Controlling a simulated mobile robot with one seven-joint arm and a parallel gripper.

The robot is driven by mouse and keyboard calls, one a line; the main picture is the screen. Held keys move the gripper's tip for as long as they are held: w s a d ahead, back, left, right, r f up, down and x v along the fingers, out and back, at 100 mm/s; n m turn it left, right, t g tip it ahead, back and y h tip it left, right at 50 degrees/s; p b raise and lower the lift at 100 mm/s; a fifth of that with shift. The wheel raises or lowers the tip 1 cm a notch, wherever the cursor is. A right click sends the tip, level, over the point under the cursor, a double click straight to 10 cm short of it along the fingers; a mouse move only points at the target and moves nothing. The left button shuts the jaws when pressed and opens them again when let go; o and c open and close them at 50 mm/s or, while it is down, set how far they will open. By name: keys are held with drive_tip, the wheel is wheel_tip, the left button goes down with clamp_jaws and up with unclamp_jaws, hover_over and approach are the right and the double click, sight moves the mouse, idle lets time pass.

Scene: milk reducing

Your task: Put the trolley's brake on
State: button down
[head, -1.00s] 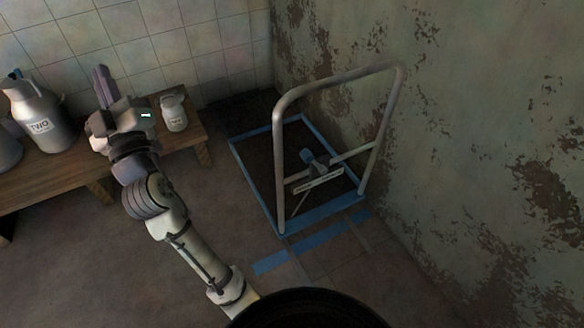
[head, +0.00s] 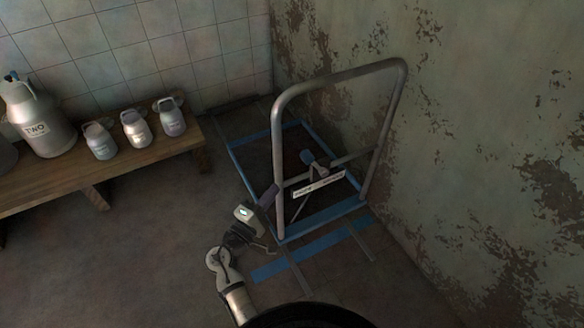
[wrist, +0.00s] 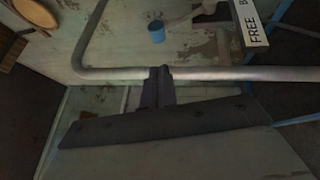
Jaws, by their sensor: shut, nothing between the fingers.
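The trolley (head: 293,227) has a blue-edged bed and a tall grey tube handle and stands by the right wall. On its crossbar is a grey lever with a blue knob (head: 307,156), above a white label plate (head: 318,187). In the wrist view the blue knob (wrist: 157,33) is up near the middle, and the plate (wrist: 251,22) reads "FREE" and then a cut-off "B". My gripper (head: 272,192) is shut and empty beside the handle's left upright, apart from the knob. In the wrist view its fingers (wrist: 160,72) overlap a grey tube; contact cannot be told.
A wooden bench (head: 60,186) at the left carries a large can (head: 40,118) and three small cans, one of them a pale can (head: 136,129). Blue strips (head: 310,250) mark the floor before the trolley. The peeling wall (head: 470,140) is close on the right. Floor between bench and trolley is clear.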

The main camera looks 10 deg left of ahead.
sight(305, 156)
idle(0.3)
drive_tip(key=p+x, duration=0.2)
drive_tip(key=x, duration=0.8)
drive_tip(key=shift+d, duration=0.15)
drive_tip(key=d+r+g+p, duration=0.1)
drive_tip(key=p, duration=0.2)
drive_tip(key=w+d+r+m+g+y+p, duration=0.1)
drive_tip(key=r+p, duration=0.1)
drive_tip(key=p, duration=0.1)
drive_tip(key=w+d+r+m+g+p, duration=0.1)
drive_tip(key=p, duration=0.2)
drive_tip(key=shift+w+d+r, duration=0.1)
drive_tip(key=shift+r, duration=0.05)
drive_tip(key=w+d, duration=0.6)
drive_tip(key=d, duration=0.3)
drive_tip(key=shift+w+r+g, duration=0.2)
drive_tip(key=shift+w+g, duration=0.1)
drive_tip(key=shift+g, duration=0.1)
